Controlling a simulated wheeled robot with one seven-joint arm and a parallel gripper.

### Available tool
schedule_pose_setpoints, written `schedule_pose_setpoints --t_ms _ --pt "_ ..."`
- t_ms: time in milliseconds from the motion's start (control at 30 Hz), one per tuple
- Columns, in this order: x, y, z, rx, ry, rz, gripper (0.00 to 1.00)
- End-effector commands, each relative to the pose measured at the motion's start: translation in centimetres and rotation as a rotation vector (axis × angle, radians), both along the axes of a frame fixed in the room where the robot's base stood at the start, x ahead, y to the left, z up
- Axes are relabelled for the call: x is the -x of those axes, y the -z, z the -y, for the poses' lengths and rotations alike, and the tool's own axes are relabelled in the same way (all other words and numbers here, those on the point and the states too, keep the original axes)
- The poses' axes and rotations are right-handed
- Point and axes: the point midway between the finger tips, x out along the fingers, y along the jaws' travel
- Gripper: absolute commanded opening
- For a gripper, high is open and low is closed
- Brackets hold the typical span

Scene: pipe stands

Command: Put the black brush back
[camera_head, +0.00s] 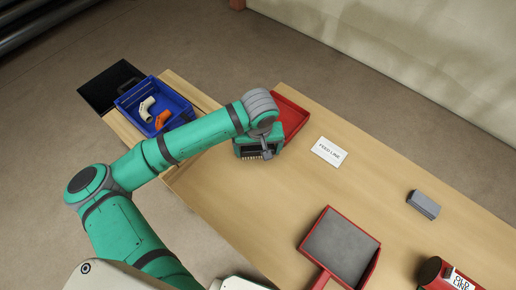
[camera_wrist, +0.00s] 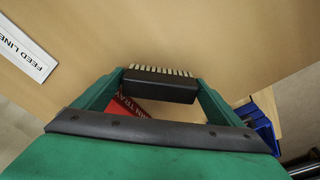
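The black brush (camera_wrist: 160,86), a dark block with a row of cream bristles, sits between the green fingers of my gripper (camera_wrist: 158,92) in the wrist view. Both fingers appear to press on its ends. In the head view my gripper (camera_head: 258,146) is over the table beside the red tray, and the brush bristles (camera_head: 257,157) show at its near side. The arm hides part of the brush and the tray. I cannot tell whether the brush touches the table.
A red tray (camera_head: 293,108) is behind my gripper. A blue crate (camera_head: 180,104) with white and orange pipe pieces stands left. A "FEED LINE" card (camera_head: 329,151), grey block (camera_head: 424,204), red-rimmed dustpan (camera_head: 366,272) and red container (camera_head: 430,271) lie right. The table between them is clear.

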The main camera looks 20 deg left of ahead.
Motion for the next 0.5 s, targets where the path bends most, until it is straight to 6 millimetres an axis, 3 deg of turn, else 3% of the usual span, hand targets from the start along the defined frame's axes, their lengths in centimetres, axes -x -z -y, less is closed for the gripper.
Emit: schedule_pose_setpoints --t_ms 233,300,500 --pt "0.0 0.0 0.0 0.0 0.0 0.0 0.9" --pt "0.0 0.0 0.0 0.0 0.0 0.0 1.0" --pt "0.0 -0.03 0.01 0.0 0.0 0.0 1.0"
